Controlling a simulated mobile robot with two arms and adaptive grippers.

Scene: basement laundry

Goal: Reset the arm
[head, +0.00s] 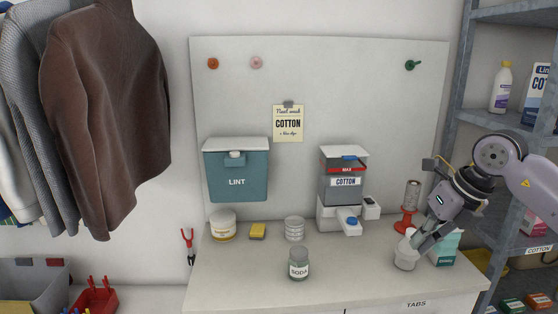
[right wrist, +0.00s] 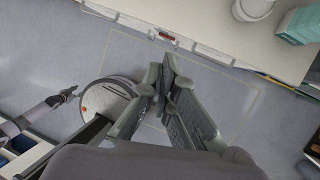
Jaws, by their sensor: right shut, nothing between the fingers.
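My right arm comes in from the right in the head view. Its gripper (head: 424,238) points down and left, and overlaps the white cup (head: 404,261) and the teal box (head: 447,247) in the picture. In the right wrist view the right gripper's fingers (right wrist: 166,75) are together with nothing between them. They show over the floor in front of the counter, apart from the cup (right wrist: 254,8) and the teal box (right wrist: 299,24). A second arm, which looks like my left, shows at the left of that view, with its gripper (right wrist: 67,95) too small to read.
The counter (head: 350,285) holds a soda jar (head: 299,264), a yellow sponge (head: 257,231), a cotton dispenser (head: 344,181) and a red stand (head: 405,222). A metal shelf (head: 490,120) stands close to my right arm. Floor (right wrist: 65,45) is clear before the counter.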

